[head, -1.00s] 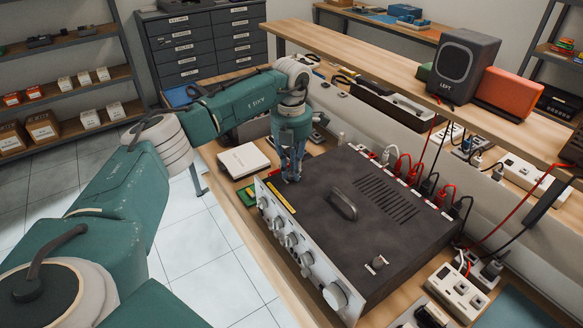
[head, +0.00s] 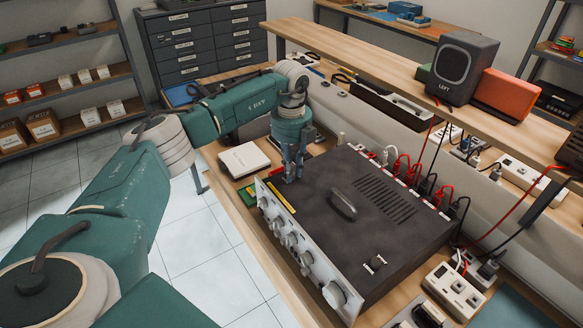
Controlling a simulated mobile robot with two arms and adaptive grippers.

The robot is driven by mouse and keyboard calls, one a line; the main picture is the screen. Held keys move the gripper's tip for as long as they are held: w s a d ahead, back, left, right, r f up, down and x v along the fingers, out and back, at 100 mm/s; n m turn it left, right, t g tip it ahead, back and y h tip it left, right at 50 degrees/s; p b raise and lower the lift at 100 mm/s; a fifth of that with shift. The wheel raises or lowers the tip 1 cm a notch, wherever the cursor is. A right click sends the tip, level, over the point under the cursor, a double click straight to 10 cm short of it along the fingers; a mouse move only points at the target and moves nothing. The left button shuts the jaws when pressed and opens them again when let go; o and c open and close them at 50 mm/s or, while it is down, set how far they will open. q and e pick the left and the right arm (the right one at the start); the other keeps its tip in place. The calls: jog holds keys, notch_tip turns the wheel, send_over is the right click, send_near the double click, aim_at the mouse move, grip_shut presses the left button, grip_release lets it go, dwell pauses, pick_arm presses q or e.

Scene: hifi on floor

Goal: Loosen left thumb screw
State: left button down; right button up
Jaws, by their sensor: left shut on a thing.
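The dark hi-fi unit (head: 330,235) with a silver knobbed front sits on the bench. A small thumb screw (head: 374,264) stands on its top near the right front. A dark handle (head: 342,206) rises from the middle of the top. My left gripper (head: 291,178) points down at the top's far left corner, with its fingertips at the surface. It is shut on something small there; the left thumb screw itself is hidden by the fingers. My right gripper is out of view.
Red and black cables (head: 410,172) plug in along the unit's rear edge. A speaker marked LEFT (head: 461,65) stands on the raised shelf (head: 370,52). A white box (head: 243,160) lies left of the gripper. Power strips (head: 453,291) lie at the lower right.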

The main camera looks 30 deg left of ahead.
pick_arm(q)
jog(key=n+p, duration=0.1)
jog(key=n, duration=0.3)
jog(key=shift+n, duration=0.3)
jog(key=n, duration=0.3)
jog(key=shift+r+n+p, duration=0.1)
jog(key=shift+n+p, duration=0.3)
jog(key=n+p, duration=0.1)
jog(key=n, duration=0.2)
jog(key=shift+n+p, duration=0.45)
jog(key=shift+n, duration=1.55)
jog(key=c, duration=1.6)
grip_release()
jog(key=shift+c, duration=0.2)
